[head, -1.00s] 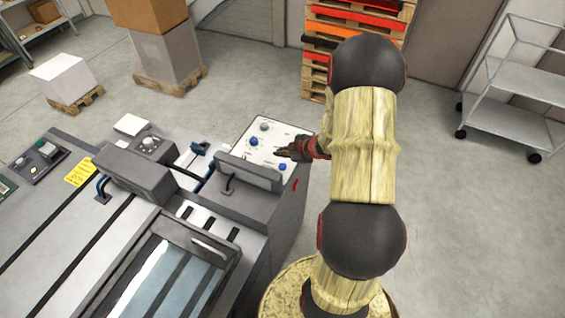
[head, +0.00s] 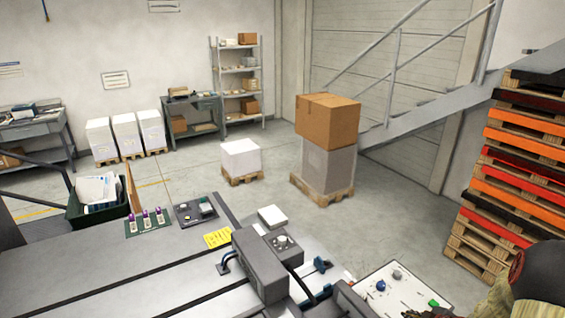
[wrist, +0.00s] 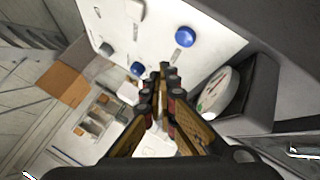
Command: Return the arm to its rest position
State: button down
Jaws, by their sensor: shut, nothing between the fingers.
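My gripper (wrist: 163,90) shows in the wrist view, shut with nothing between its fingers. Its fingertips point toward the white control panel (wrist: 115,20), which carries blue knobs (wrist: 186,37) and grey knobs. I cannot tell how far the fingertips are from the panel. The same control panel (head: 405,295) lies at the bottom of the head view, with blue and grey knobs and a green button.
The grey machine (head: 110,270) fills the lower left. A round dial (wrist: 217,92) sits beside the panel in the wrist view. Stacked orange, red and black pallets (head: 520,165) stand at the right. Open floor lies between.

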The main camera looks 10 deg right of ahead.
jog(key=s+d+f+m+g+h, duration=0.3)
jog(key=s+d+m+g, duration=0.15)
jog(key=s, duration=0.35)
jog(key=s+d+r+m+g+h, duration=0.1)
jog(key=s+r+m+g, duration=0.1)
jog(key=s+r+m, duration=0.25)
jog(key=s+a+r+t+y+b, duration=0.1)
jog(key=a+r, duration=0.5)
jog(key=a, duration=0.6)
jog(key=s+a+r+t+y+b, duration=0.1)
jog(key=s+a+r+b, duration=0.3)
jog(key=a, duration=0.8)
jog(key=s+a+r+t+y+b, duration=0.1)
jog(key=s+a+r+b, duration=0.2)
jog(key=a+r, duration=0.6)
jog(key=shift+a+r+y+b, duration=0.35)
jog(key=shift+a+b, duration=0.8)
jog(key=shift+a, duration=0.6)
